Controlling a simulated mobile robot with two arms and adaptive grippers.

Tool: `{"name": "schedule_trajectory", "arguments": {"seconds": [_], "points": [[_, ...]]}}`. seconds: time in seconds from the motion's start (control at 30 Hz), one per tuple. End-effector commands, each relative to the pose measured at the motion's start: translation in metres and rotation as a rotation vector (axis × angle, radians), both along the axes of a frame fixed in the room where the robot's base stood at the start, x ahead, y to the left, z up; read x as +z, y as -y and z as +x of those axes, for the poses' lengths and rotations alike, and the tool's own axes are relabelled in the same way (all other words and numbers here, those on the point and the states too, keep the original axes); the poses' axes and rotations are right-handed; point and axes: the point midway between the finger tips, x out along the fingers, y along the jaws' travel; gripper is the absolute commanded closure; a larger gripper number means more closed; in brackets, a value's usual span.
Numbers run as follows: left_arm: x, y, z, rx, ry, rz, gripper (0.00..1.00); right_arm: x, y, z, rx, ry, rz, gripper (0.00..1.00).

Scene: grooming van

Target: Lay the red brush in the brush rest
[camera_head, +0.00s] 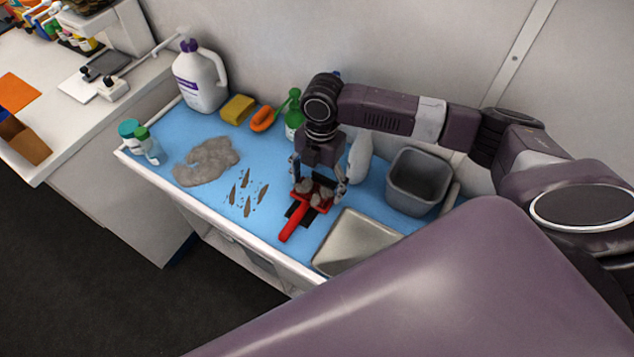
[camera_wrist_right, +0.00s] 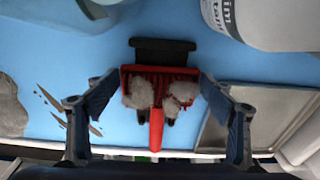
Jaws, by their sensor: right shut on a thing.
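The red brush (camera_head: 296,223) has a flat head with grey fur clumps on it, and its handle points toward the table's front edge. My right gripper (camera_head: 318,190) points down over the blue table with its fingers on both sides of the brush head. In the right wrist view the red brush (camera_wrist_right: 157,125) lies between the two fingers (camera_wrist_right: 157,90). The black brush rest (camera_wrist_right: 162,50) shows beyond and under the brush, partly hidden by it. I cannot tell whether the brush touches the rest. My left gripper is out of view.
A metal tray (camera_head: 357,241) lies close to the right of the brush, with a grey bin (camera_head: 419,181) behind it. Hair clippings and a fur pile (camera_head: 206,162) lie to the left. A white jug (camera_head: 200,77), yellow sponge (camera_head: 237,109) and green bottle (camera_head: 293,117) stand along the back.

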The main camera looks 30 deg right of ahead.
Motion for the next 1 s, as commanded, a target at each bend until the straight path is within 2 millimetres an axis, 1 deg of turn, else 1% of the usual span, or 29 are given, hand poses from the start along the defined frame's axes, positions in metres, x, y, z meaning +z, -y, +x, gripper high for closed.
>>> {"name": "schedule_trajectory", "arguments": {"seconds": [0.17, 0.2, 0.33, 0.63, 0.73, 0.87, 1.0], "points": [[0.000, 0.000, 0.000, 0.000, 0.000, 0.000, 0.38, -0.002, 0.000, 0.000, -0.001, -0.001, -0.001, 0.50], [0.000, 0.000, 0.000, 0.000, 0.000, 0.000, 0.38, -0.002, 0.000, 0.000, -0.001, -0.001, -0.001, 0.22], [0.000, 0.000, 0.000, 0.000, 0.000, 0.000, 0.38, -0.002, 0.000, 0.000, 0.000, -0.001, -0.001, 0.08], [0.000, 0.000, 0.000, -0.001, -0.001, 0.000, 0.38, -0.001, 0.000, 0.000, 0.000, 0.000, 0.000, 0.07], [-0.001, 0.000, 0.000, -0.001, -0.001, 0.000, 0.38, 0.004, 0.000, 0.001, 0.000, 0.001, 0.000, 0.07], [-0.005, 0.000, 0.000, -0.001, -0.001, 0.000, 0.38, 0.022, 0.002, 0.002, 0.000, 0.004, 0.000, 0.07], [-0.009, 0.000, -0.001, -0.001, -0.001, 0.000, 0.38, 0.053, 0.004, 0.004, 0.001, 0.005, 0.000, 0.07]]}}
